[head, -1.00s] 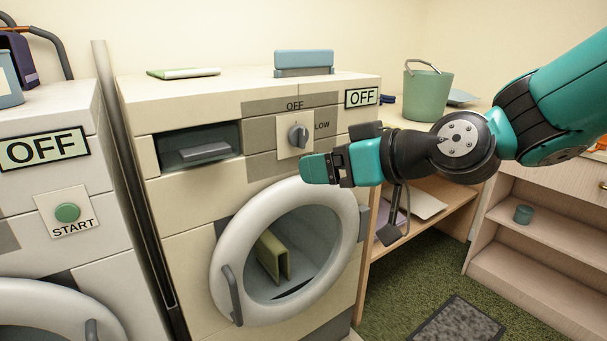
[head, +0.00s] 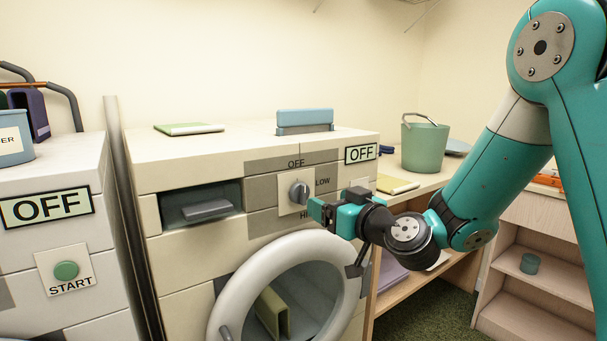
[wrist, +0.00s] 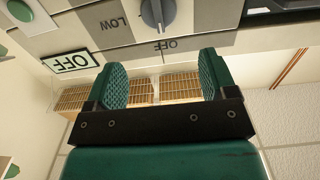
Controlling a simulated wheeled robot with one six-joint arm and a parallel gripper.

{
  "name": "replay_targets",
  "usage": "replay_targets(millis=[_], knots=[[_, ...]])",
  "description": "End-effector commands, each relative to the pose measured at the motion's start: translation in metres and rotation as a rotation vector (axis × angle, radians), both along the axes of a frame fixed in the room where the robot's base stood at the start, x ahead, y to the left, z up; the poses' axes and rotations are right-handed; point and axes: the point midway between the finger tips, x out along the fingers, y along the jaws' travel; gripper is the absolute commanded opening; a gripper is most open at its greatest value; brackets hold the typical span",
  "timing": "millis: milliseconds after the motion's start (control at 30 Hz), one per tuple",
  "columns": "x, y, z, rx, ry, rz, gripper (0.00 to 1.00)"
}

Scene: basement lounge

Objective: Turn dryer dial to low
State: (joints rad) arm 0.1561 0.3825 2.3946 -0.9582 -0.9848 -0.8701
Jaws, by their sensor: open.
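The dryer dial (head: 298,193) is a grey knob on a pale square plate on the dryer's front panel. OFF is printed above it, LOW to its right, and a partly hidden label starting with H below. The dryer's display (head: 361,153) reads OFF. My gripper (head: 316,210) is just right of and slightly below the dial in the head view; whether it touches cannot be told there. In the upside-down wrist view, the dial (wrist: 153,12) is at the top edge, beyond the open fingers (wrist: 162,68), with its ridge towards OFF. Nothing is between the fingers.
The dryer's round door (head: 230,290) is below, with a greenish object (head: 272,312) visible inside. A washer with a START button (head: 66,270) stands left. A green bucket (head: 424,146) is right.

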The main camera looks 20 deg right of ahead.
Motion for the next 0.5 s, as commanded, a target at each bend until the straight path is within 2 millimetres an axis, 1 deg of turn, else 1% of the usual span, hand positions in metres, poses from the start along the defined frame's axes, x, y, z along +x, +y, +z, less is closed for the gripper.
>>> replay_targets(millis=[33,200,300,400,500], knots=[[0.011,0.006,0.006,-0.001,0.003,0.005,0.78],[0.047,0.017,0.007,-0.001,0.001,0.004,0.78],[0.065,0.023,0.005,0.0,0.0,0.003,0.78],[0.079,0.027,0.004,-0.001,0.0,0.002,0.78],[0.088,0.03,0.002,0.0,0.0,0.002,0.78]])
